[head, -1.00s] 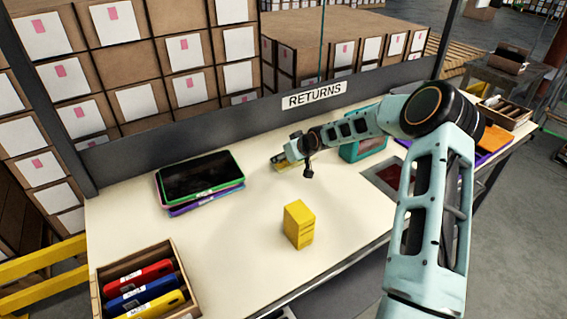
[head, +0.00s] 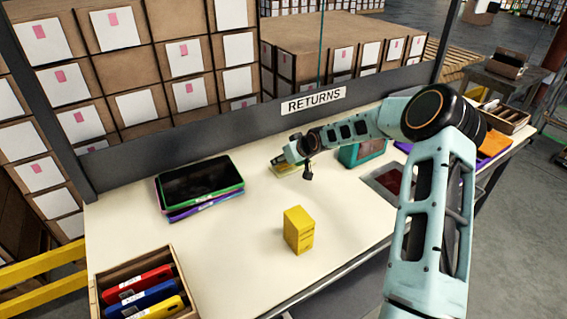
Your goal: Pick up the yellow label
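A small flat yellow item (head: 287,172), which may be the yellow label, lies on the pale table at the back, below the sign. My gripper (head: 277,161) is right over it and hides part of it. The gripper is small here and seen from the side, so I cannot tell whether its fingers are apart, or whether they touch the item. A yellow box (head: 299,231) stands upright by itself nearer the front of the table.
A stack of tablets (head: 200,184) lies left of my gripper. A teal-framed device (head: 362,152) is close on its right. A wooden crate (head: 108,276) with coloured items stands front left. The RETURNS panel (head: 240,118) rises behind. The table's middle is mostly clear.

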